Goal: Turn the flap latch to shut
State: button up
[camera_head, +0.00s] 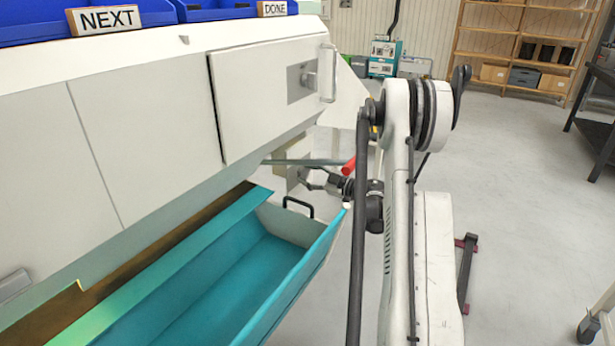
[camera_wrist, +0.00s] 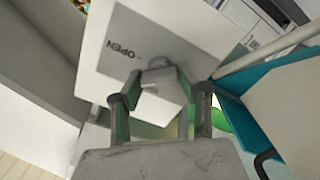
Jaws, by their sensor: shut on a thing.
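The flap latch (camera_wrist: 160,92) is a grey block-like handle on a grey plate (camera_wrist: 105,60) marked "OPEN", whose lettering looks upside down in the wrist view. My gripper (camera_wrist: 160,102) has its two fingers on either side of the latch and is shut on it. In the head view my gripper (camera_head: 308,180) reaches left, under the white machine's right end, against a pale panel (camera_head: 282,163). The latch itself cannot be made out there, behind the fingers.
A teal tray (camera_head: 262,268) with a black handle (camera_head: 299,205) lies just below and left of my gripper. The white machine (camera_head: 150,100) with a door handle (camera_head: 327,75) is above. A teal-edged bar (camera_head: 300,162) runs close over the fingers. Open floor (camera_head: 510,180) lies right.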

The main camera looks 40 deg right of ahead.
jog(key=n, duration=0.5)
jog(key=shift+a+f+n, duration=0.1)
jog(key=shift+n, duration=0.2)
jog(key=n, duration=0.4)
jog(key=shift+f+n, duration=0.1)
jog(key=shift+n, duration=0.3)
jog(key=o, duration=1.2)
jog(key=shift+c, duration=0.2)
jog(key=v, duration=1.2)
